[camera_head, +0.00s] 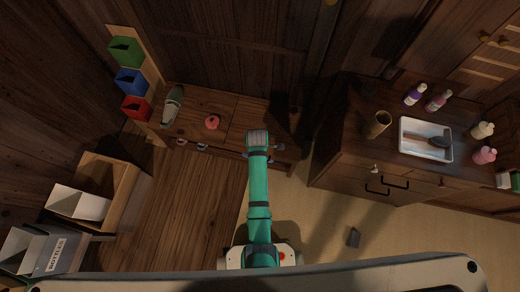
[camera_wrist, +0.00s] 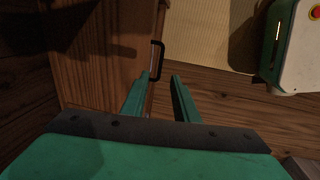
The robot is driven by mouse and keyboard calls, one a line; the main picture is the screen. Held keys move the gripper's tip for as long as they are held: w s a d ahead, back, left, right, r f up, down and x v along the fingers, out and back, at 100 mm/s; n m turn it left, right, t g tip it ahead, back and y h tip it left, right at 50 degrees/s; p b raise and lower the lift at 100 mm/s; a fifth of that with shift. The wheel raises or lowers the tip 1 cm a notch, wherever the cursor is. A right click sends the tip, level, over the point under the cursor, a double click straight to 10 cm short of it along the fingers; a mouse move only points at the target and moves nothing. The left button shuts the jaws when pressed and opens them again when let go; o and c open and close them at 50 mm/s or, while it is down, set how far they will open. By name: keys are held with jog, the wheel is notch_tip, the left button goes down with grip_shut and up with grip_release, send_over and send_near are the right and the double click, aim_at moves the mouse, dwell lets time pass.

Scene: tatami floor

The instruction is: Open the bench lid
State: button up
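The wooden bench (camera_head: 236,118) stands against the back wall in the head view, with its flat top level. Small handles (camera_head: 203,147) show along its front edge. My gripper (camera_head: 279,151) is over the bench's right front end, at the tip of my green arm. In the wrist view, its two green fingers (camera_wrist: 161,75) are apart with nothing held. A black handle (camera_wrist: 157,58) on a wooden face lies just ahead of the fingertips, close to the left finger; I cannot tell if they touch.
A green slipper (camera_head: 173,106) and a red round object (camera_head: 212,122) rest on the bench top. A cabinet (camera_head: 335,160) with a white tray (camera_head: 402,148) and bottles stands to the right. Boxes (camera_head: 80,203) stand at the lower left. A small dark block (camera_head: 353,237) lies on the floor.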

notch_tip(320, 180, up, 11)
jog(key=s, duration=0.1)
jog(key=shift+s+a+f, duration=0.15)
jog(key=shift+s+a, duration=0.1)
jog(key=shift+s, duration=0.1)
dwell(0.6)
